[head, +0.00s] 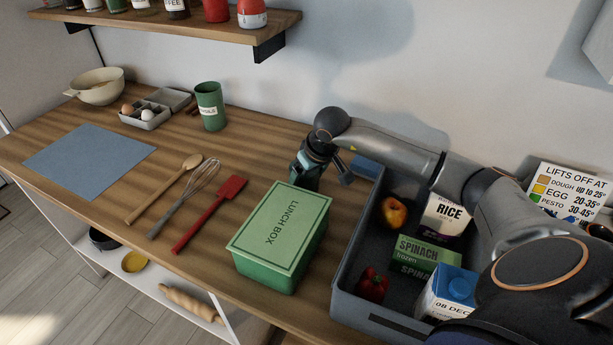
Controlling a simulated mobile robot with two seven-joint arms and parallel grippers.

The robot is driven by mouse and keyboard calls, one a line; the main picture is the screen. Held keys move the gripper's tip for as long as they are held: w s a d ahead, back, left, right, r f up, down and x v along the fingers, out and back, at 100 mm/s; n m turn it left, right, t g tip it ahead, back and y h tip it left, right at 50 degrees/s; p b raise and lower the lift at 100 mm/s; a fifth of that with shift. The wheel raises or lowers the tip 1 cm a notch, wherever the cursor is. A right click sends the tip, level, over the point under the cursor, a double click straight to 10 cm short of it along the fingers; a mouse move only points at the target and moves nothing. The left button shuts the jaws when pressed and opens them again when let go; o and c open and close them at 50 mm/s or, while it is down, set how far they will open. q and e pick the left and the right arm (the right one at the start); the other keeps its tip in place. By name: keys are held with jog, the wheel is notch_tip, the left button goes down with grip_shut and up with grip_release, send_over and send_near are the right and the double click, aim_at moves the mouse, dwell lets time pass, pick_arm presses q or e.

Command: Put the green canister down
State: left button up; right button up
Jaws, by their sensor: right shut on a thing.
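A green canister (210,108) with a white label stands upright on the wooden counter near the wall, open at the top. My right gripper (305,178) is well to the right of it, pointing down behind the far edge of the green lunch box (275,230). The gripper and the canister are clearly apart. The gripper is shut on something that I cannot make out. Its fingertips are partly hidden by the lunch box, and I cannot tell whether they touch it. My left gripper is not in view.
A grey crate (345,270) with food stands at the right, below my right arm. A whisk (188,195), wooden spoon (165,188) and red spatula (210,213) lie left of the lunch box. A blue mat (88,160) lies empty. A shelf (170,22) hangs above.

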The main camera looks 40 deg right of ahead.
jog(key=shift+f, duration=0.2)
jog(key=o, duration=1.2)
jog(key=shift+c, duration=0.2)
jog(key=shift+r, duration=0.1)
jog(key=shift+r, duration=0.1)
